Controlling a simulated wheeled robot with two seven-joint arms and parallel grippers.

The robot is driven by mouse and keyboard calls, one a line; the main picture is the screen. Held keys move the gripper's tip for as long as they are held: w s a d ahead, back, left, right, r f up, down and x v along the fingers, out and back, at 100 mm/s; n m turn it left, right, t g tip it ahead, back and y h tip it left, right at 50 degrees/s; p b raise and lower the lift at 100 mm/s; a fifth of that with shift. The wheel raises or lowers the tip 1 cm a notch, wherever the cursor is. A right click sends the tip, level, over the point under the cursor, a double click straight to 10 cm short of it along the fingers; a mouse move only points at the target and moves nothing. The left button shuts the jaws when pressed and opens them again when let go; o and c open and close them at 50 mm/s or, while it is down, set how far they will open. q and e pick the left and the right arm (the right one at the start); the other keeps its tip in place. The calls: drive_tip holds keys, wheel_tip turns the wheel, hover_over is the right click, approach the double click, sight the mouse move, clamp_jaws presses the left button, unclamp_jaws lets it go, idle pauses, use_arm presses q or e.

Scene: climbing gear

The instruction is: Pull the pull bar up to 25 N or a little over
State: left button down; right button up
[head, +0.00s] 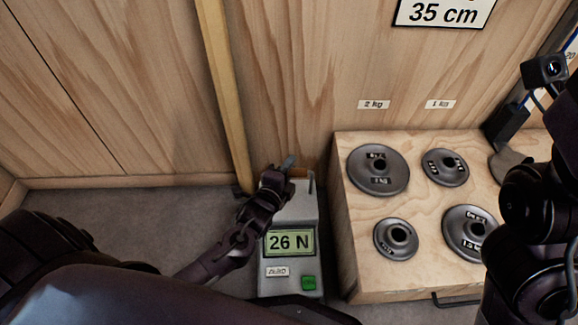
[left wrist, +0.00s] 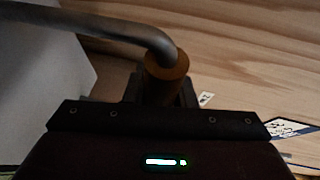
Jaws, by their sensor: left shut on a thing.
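The pull device is a grey box (head: 293,283) on the floor against the wooden wall. Its green display (head: 290,243) reads 26 N, with a small white label and a green button below it. My left gripper (head: 275,180) is over the top of the device, shut on the pull bar (head: 288,163). In the left wrist view the bar (left wrist: 110,28) is a grey bent rod that runs into an orange-brown sleeve (left wrist: 167,68) at the jaws. Most of the gripped part is hidden by the gripper. My right arm shows at the right edge of the head view; its gripper jaws cannot be made out.
A wooden block (head: 362,265) to the right of the device holds several grey weight discs (head: 378,169). A wooden strip (head: 226,95) stands against the wall behind the gripper. A 35 cm sign (head: 443,13) hangs above. Floor to the left is clear.

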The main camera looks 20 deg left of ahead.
use_arm(q)
drive_tip(key=shift+w+a+f+b, duration=0.1)
drive_tip(key=shift+f+b, duration=0.25)
drive_tip(key=shift+f, duration=0.2)
drive_tip(key=c, duration=1.5)
unclamp_jaws()
drive_tip(key=o, duration=0.4)
drive_tip(key=shift+f, duration=0.1)
